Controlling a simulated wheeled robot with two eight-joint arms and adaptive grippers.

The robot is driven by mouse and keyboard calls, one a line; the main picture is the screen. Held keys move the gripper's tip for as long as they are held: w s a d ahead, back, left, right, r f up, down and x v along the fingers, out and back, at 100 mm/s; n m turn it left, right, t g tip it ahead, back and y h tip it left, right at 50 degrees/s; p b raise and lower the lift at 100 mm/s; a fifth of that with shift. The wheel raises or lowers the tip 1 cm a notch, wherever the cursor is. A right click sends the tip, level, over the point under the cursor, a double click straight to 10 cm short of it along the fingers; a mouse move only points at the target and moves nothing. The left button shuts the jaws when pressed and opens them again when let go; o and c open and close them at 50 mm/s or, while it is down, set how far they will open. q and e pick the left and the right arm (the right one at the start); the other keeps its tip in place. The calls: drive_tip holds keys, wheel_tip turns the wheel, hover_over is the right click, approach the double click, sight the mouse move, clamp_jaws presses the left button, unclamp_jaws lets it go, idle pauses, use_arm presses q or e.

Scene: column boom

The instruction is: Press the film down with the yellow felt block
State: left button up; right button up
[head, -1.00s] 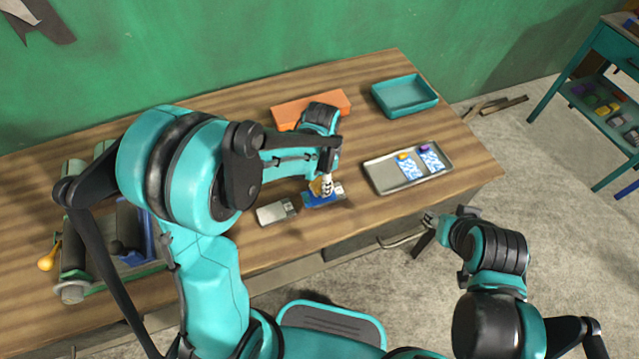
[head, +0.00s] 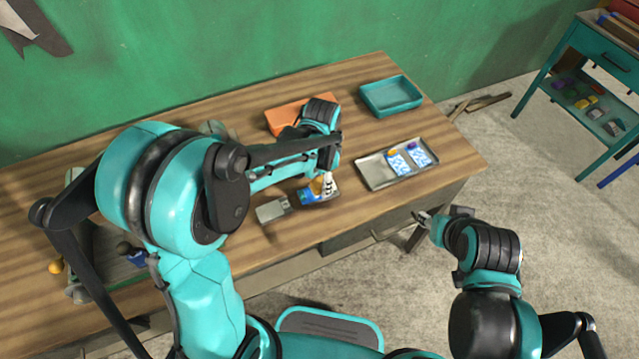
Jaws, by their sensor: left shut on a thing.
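My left gripper (head: 328,186) is shut on the small yellow felt block (head: 315,186), which is partly hidden by the fingers. The block is low over the blue film (head: 307,196), on a flat grey piece on the bench; I cannot tell how firmly they touch. A flat grey device (head: 271,210) lies just left of the film. A grey metal tray (head: 372,175) to the right holds two blue-and-white patterned pieces (head: 399,164), with a yellow and a purple bit at their upper ends. My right gripper (head: 420,229) is empty, its fingers apart, in front of the bench edge.
An orange block (head: 283,117) lies behind my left gripper. An empty teal bin (head: 391,97) stands at the back right of the wooden bench (head: 445,157). A roller device (head: 85,285) is at the left, partly hidden. A teal shelf unit (head: 580,60) stands far right.

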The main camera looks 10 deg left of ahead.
use_arm(q)
drive_tip(key=shift+r+p, duration=0.9)
drive_tip(key=shift+r, duration=0.6)
